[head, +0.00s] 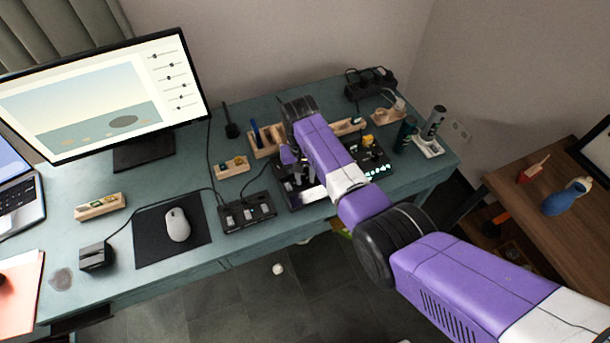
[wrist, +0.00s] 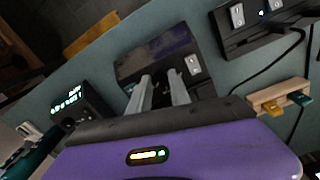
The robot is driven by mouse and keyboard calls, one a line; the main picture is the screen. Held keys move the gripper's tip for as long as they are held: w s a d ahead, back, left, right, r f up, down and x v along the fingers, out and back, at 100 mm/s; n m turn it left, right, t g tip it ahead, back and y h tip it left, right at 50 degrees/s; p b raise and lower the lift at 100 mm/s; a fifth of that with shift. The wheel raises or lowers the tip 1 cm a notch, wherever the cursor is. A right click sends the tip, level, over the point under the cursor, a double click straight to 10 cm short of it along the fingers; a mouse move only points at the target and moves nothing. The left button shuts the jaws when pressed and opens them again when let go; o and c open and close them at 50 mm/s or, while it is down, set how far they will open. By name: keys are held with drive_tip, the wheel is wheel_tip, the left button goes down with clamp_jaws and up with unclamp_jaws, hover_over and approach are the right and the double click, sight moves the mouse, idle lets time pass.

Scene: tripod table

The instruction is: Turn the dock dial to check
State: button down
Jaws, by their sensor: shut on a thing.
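The dock (head: 307,196) is a dark box with a pale front edge on the teal desk, partly hidden under my arm. In the wrist view the dock (wrist: 155,57) has a dark, glossy top with a pale switch near its right side. My gripper (wrist: 161,84) reaches down onto the dock, its two pale fingers slightly apart. It is shut on the dock dial, a small dark part between the fingers that is mostly hidden. The dial's pointer and markings cannot be read. In the head view my gripper (head: 293,168) is largely covered by my purple arm.
A black switch box (head: 248,213) stands left of the dock, with cables behind it. A black box with green lights (head: 373,169) stands to the right. A wooden holder (head: 266,146) is behind. Dark bottles (head: 405,134) stand at the desk's right end.

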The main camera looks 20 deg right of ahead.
sight(303, 180)
drive_tip(key=shift+r+m, duration=0.1)
drive_tip(key=shift+m, duration=0.2)
idle(0.4)
drive_tip(key=c, duration=1.5)
unclamp_jaws()
drive_tip(key=shift+w+a+r+b, duration=0.1)
drive_tip(key=shift+r+b, duration=0.05)
drive_tip(key=shift+r, duration=1.8)
drive_tip(key=shift+a+r+b, duration=0.1)
drive_tip(key=shift+r+b, duration=0.05)
drive_tip(key=shift+r, duration=1.8)
